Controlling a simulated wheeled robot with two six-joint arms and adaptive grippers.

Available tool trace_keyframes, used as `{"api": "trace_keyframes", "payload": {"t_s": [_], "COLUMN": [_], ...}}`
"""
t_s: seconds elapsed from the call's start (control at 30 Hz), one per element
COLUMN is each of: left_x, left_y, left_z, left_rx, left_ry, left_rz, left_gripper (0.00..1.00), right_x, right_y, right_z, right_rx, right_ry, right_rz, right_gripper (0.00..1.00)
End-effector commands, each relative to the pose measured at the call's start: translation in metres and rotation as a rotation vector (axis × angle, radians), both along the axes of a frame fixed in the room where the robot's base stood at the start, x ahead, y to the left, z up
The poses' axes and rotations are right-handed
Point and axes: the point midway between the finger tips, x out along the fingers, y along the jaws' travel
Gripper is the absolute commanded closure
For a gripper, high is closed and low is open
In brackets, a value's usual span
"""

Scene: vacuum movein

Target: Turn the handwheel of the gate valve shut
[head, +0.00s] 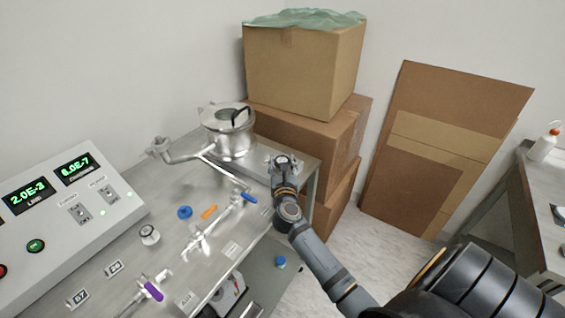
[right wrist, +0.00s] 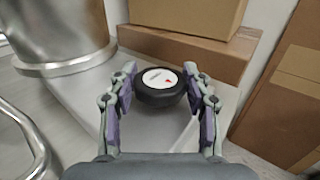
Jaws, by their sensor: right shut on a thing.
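The handwheel (right wrist: 160,84) is a black round knob with a white cap bearing a small red mark. It shows in the middle of the right wrist view. My right gripper (right wrist: 158,98) has one finger on each side of it and is shut on its rim. In the head view my right gripper (head: 284,164) reaches the far right corner of the steel bench, beside the round steel chamber (head: 232,140). There the gripper mostly covers the handwheel. The valve body under the wheel is hidden. My left gripper is not in view.
Stacked cardboard boxes (head: 302,70) stand close behind the bench, and flat cardboard (head: 425,165) leans on the wall. A control panel (head: 65,215) with green readouts is at left. Steel piping with blue (head: 249,197) and purple (head: 153,291) handles crosses the bench.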

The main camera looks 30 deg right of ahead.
Motion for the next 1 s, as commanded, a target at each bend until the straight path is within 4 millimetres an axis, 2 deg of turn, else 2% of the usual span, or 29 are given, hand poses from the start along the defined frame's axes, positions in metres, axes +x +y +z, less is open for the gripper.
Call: {"api": "trace_keyframes", "payload": {"t_s": [0.33,0.87,0.9,1.0], "left_x": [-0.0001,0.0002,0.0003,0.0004], "left_y": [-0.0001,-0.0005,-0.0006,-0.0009], "left_z": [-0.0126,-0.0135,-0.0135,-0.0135], "left_rx": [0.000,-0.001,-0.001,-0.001], "left_ry": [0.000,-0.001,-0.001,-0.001], "left_rz": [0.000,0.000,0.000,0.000], "left_gripper": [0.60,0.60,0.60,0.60], "right_x": [0.0007,0.0006,0.0006,0.0006], "right_y": [0.0008,0.0005,0.0004,0.0004], "right_z": [-0.0017,-0.0004,-0.0004,-0.0004], "right_rx": [0.002,0.000,0.000,0.000], "right_ry": [0.000,0.000,0.000,0.000], "right_rz": [-0.134,-0.158,-0.158,-0.158], "right_gripper": [0.82,0.82,0.50,0.36]}}
